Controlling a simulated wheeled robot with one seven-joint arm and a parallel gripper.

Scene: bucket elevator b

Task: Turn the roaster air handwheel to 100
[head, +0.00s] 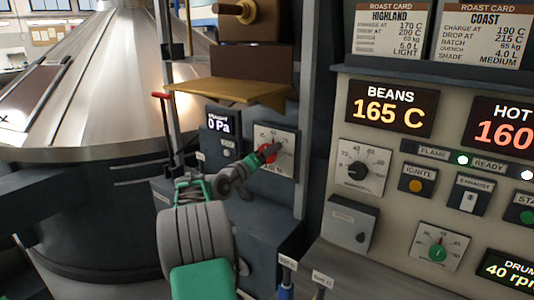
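Part of the wheel is hidden by my gripper. My gripper (267,151) reaches up to it from the lower left, its tip over the wheel and seeming to touch it. The fingers are too small and overlapped to show if they are open or shut on the wheel. The scale's figures and the wheel's setting are too small to read.
A display (219,125) reading 0 Pa sits left of the scale plate. A brass-coloured shelf (230,92) juts out above it. The control panel (340,205), with BEANS 165 C, knobs and buttons, stands to the right. A large metal cone (105,75) fills the upper left.

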